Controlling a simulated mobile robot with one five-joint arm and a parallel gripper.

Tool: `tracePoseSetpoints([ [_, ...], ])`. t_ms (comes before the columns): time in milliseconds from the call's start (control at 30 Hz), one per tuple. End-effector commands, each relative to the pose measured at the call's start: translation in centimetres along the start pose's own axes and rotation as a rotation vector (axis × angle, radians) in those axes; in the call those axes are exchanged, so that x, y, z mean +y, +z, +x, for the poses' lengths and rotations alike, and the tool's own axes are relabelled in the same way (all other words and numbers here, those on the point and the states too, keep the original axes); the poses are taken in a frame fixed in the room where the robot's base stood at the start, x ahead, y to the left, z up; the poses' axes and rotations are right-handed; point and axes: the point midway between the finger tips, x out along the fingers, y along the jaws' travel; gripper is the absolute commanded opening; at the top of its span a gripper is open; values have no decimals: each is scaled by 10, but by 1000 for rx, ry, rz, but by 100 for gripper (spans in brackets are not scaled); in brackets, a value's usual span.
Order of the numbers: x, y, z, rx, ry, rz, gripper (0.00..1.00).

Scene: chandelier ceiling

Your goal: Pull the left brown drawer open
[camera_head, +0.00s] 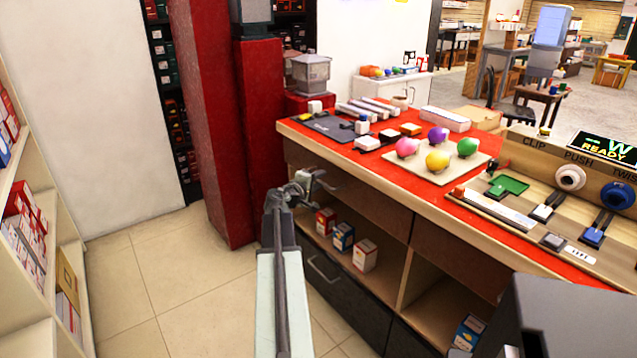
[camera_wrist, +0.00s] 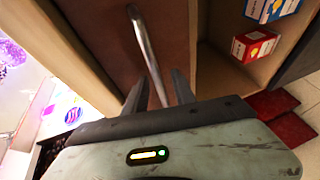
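The left brown drawer (camera_head: 375,208) is under the red countertop, its front looking flush with the cabinet. Its brown front (camera_wrist: 95,40) also fills the upper left of the wrist view. The silver bar handle (camera_wrist: 148,50) runs down between the fingers of my gripper (camera_wrist: 158,88). The fingers are apart, one on each side of the bar, with gaps visible; contact is not clear. In the head view my gripper (camera_head: 312,182) is at the left part of the drawer front and hides some of the handle.
An open shelf with small boxes (camera_head: 343,236) lies below the drawer. A dark lower drawer (camera_head: 345,290) has its own handle. Another brown drawer (camera_head: 460,255) is to the right. A red pillar (camera_head: 215,120) stands behind left. Tiled floor (camera_head: 165,290) at the left is clear.

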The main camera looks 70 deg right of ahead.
Motion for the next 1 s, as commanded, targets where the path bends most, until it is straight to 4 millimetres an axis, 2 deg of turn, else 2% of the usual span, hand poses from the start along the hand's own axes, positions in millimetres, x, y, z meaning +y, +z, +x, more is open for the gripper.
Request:
tracePoseSetpoints([
  [133,0,0,-1,0,0,0,32],
  [167,0,0,-1,0,0,0,29],
  [267,0,0,-1,0,0,0,1],
  [1000,0,-1,-2,1,0,0,0],
])
